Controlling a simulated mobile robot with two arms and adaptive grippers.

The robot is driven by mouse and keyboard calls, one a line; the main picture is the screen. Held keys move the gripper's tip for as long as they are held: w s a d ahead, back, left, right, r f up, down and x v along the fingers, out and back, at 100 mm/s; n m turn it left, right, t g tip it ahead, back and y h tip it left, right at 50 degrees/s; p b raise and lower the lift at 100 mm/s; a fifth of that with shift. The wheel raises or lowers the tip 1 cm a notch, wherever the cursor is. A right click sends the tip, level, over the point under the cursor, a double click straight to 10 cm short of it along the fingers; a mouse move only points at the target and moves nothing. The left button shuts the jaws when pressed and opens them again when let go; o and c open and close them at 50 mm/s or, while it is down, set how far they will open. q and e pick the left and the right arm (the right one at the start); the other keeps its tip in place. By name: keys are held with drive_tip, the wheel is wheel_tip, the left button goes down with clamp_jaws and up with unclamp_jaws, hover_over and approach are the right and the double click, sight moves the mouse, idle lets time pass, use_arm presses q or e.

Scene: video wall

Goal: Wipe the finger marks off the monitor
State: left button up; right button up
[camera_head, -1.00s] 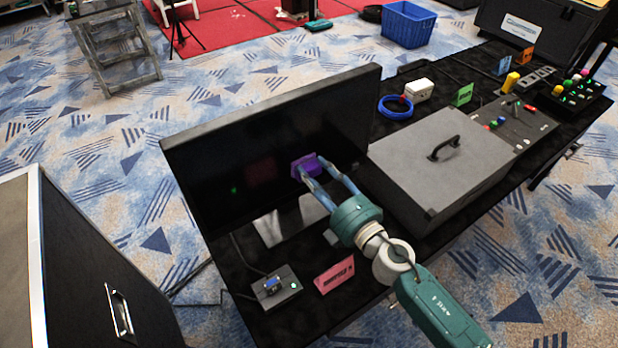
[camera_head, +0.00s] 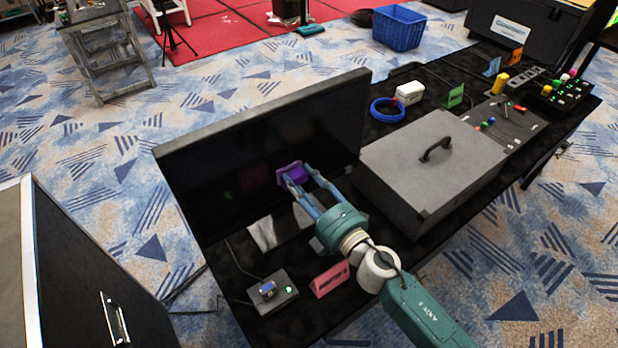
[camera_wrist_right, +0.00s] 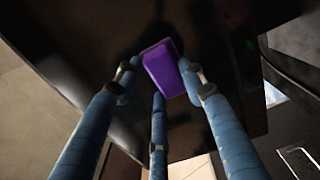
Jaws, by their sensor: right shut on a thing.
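The monitor (camera_head: 235,160) is a wide dark screen standing on a black-topped table at the left. My right gripper (camera_head: 295,178) is shut on a purple pad (camera_head: 290,172) in front of the screen's lower right half. In the right wrist view the gripper's blue fingers (camera_wrist_right: 165,85) hold the purple pad (camera_wrist_right: 162,68) against or very near the dark screen (camera_wrist_right: 90,45); I cannot tell whether it touches. I cannot make out finger marks on the dark surface. My left gripper is not in view.
A grey case with a handle (camera_head: 435,165) stands right of my arm. A small box with a blue part (camera_head: 272,290) and a pink card (camera_head: 330,278) lie before the monitor. A blue tape roll (camera_head: 388,110) and white box (camera_head: 410,92) lie behind the case.

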drive_tip(key=shift+a+r, duration=0.15)
drive_tip(key=shift+v, duration=2.9)
drive_tip(key=shift+s, duration=0.1)
drive_tip(key=shift+b+v, duration=0.5)
drive_tip(key=shift+v, duration=0.95)
